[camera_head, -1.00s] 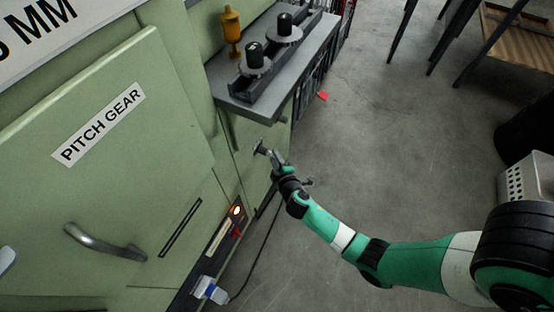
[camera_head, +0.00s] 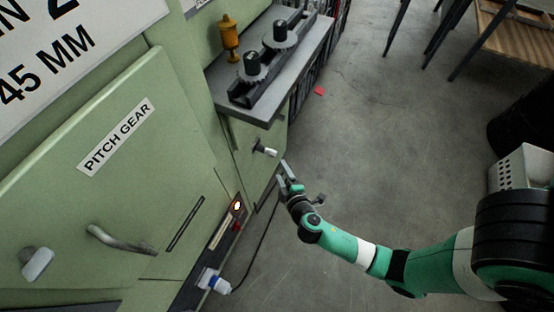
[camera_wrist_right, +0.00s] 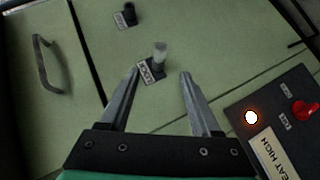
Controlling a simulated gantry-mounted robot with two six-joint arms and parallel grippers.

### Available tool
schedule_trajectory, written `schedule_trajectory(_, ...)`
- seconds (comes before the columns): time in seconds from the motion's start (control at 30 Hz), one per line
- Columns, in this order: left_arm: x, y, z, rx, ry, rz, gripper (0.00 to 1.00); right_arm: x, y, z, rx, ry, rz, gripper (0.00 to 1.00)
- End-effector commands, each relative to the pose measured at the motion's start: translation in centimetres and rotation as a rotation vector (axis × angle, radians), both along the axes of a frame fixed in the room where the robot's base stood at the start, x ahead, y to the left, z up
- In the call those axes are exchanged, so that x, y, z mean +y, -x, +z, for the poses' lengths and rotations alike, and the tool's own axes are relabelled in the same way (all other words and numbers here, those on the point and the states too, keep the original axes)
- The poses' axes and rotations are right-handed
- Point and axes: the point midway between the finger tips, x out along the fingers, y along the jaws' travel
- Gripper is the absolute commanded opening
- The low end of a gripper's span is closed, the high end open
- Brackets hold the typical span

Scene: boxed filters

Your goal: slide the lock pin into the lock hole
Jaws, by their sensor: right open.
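The lock pin (camera_head: 269,152), a short pin with a pale end, sticks out from the green cabinet front below the grey shelf. In the right wrist view the pin (camera_wrist_right: 160,52) stands beside a small label reading LOCK, seen between and beyond my fingertips. My right gripper (camera_head: 287,177) is open and empty, apart from the pin, below and right of it in the head view. It also shows in the right wrist view (camera_wrist_right: 159,74), fingers spread. A dark round fitting (camera_wrist_right: 129,13) with its own label is farther up; I cannot tell whether it is the lock hole. My left gripper is out of view.
The grey shelf (camera_head: 222,95) with dark geared parts juts out above the pin. A control panel (camera_wrist_right: 262,120) with a lit lamp and red knob is at the right in the wrist view. A dark cable hangs below. Open floor (camera_head: 370,140) lies right.

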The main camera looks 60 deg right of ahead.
Motion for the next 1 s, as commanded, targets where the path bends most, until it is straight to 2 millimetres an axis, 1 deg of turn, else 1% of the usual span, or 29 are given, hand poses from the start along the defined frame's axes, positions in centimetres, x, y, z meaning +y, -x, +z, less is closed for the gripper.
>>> schedule_trajectory(0.03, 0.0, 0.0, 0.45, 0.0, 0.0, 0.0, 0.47, 0.52, 0.43, 0.47, 0.001, 0.001, 0.005, 0.64)
schedule_trajectory(0.2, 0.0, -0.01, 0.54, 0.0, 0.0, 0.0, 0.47, 1.02, 1.06, 0.67, -0.002, 0.001, 0.001, 0.64)
schedule_trajectory(1.0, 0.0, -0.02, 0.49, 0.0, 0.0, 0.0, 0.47, 0.96, 1.05, 0.58, -0.001, 0.001, -0.001, 0.64)
